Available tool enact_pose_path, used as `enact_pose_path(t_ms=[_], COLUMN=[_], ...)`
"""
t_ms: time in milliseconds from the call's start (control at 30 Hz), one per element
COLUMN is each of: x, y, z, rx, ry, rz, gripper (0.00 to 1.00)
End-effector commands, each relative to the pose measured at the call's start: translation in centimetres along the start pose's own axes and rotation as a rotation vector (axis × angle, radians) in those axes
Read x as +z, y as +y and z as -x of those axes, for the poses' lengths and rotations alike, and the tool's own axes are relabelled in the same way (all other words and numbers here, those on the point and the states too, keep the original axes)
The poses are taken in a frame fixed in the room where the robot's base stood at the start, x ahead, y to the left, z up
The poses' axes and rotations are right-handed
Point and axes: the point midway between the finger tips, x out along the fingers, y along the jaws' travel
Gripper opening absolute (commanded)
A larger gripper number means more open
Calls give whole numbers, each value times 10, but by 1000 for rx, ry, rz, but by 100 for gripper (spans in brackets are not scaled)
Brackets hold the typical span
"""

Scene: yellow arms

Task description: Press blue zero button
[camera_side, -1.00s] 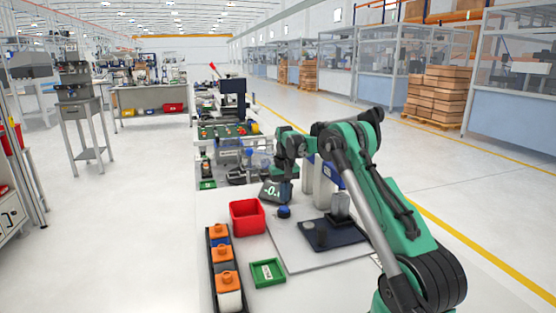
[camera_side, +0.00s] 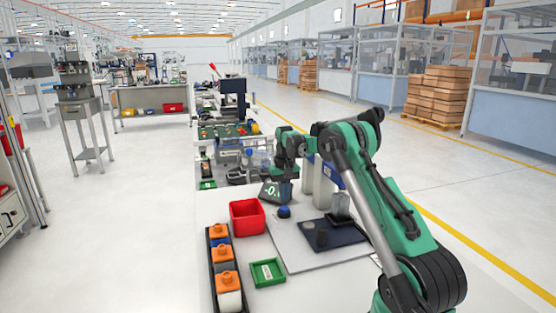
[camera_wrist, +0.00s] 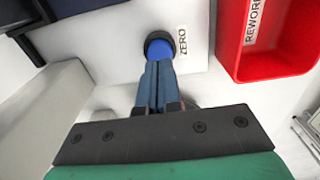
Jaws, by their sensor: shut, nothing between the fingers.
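The blue zero button (camera_wrist: 159,49) sits in a dark round base on the light work plate, with a ZERO label beside it in the wrist view. It also shows in the side view (camera_side: 284,212), just below my gripper (camera_side: 285,202). In the wrist view my gripper (camera_wrist: 156,66) is shut and empty, with its fingertips in line with the button and overlapping its near edge. I cannot tell whether the tips touch the button. The fingers hide part of the near side of it.
A red bin (camera_side: 247,217) marked REWORK stands close by the button. A display (camera_side: 272,191) stands behind the button, and a dark device (camera_side: 333,235) lies to its right. A green tray (camera_side: 267,272) and a rack of orange-topped containers (camera_side: 211,260) stand nearer the front.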

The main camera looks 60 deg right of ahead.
Motion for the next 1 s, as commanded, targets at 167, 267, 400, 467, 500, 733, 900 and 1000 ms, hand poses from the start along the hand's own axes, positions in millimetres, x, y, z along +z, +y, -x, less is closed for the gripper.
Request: enact_pose_path(t_ms=[167,267,400,467,500,733,900,1000], x=[0,0,0,0,0,0,0,0], y=[0,0,0,0,0,0,0,0], z=[-4,-7,-11,-13,-14,-21,-26,-26], rx=[0,0,0,0,0,0,0,0], ry=[0,0,0,0,0,0,0,0], rz=[0,0,0,0,0,0,0,0], gripper=[0,0,0,0,0,0,0,0])
